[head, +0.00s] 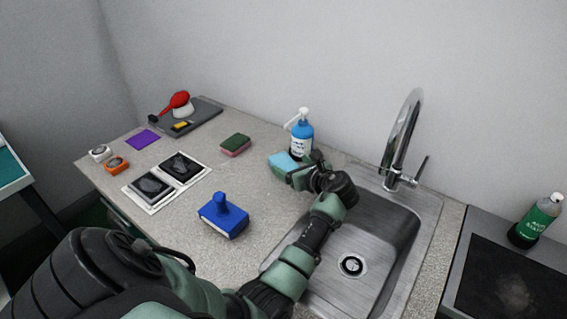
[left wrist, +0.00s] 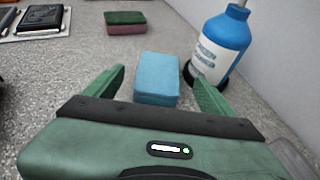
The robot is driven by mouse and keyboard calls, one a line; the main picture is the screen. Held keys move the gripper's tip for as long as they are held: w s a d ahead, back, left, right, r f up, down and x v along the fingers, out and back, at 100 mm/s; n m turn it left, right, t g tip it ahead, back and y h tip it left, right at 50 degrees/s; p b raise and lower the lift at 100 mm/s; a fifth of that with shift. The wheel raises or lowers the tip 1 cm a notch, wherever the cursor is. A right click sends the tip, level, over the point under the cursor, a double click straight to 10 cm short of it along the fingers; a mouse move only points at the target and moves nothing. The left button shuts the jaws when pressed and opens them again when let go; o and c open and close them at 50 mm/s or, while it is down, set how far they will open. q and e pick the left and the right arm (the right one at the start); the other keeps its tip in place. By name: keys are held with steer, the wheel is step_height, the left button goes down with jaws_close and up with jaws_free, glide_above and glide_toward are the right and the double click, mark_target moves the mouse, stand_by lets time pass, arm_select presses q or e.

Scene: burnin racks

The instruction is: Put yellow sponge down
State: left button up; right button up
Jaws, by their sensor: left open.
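My left gripper (head: 287,172) is open at the counter's back, beside the sink; it also shows in the left wrist view (left wrist: 155,76). A light blue sponge (head: 284,160) is between and just beyond its spread fingers, and in the left wrist view the sponge (left wrist: 156,78) appears to rest on the counter with gaps to both fingers. No yellow sponge is in the gripper. A small yellow item (head: 181,125) lies on the dark grey tray at the back left; I cannot tell whether it is a sponge. My right gripper is not in view.
A blue pump bottle (head: 301,140) stands close behind the gripper. A green-and-pink sponge (head: 236,145), a blue-handled block (head: 224,216) and flat dark devices (head: 150,187) are on the counter (head: 265,205). The sink (head: 385,225) and tall faucet (head: 402,135) are at right.

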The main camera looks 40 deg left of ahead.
mark_target(285, 163)
arm_select(q)
steer(key=x, duration=0.5)
steer(key=shift+f, duration=0.35)
steer(key=c, duration=1.6)
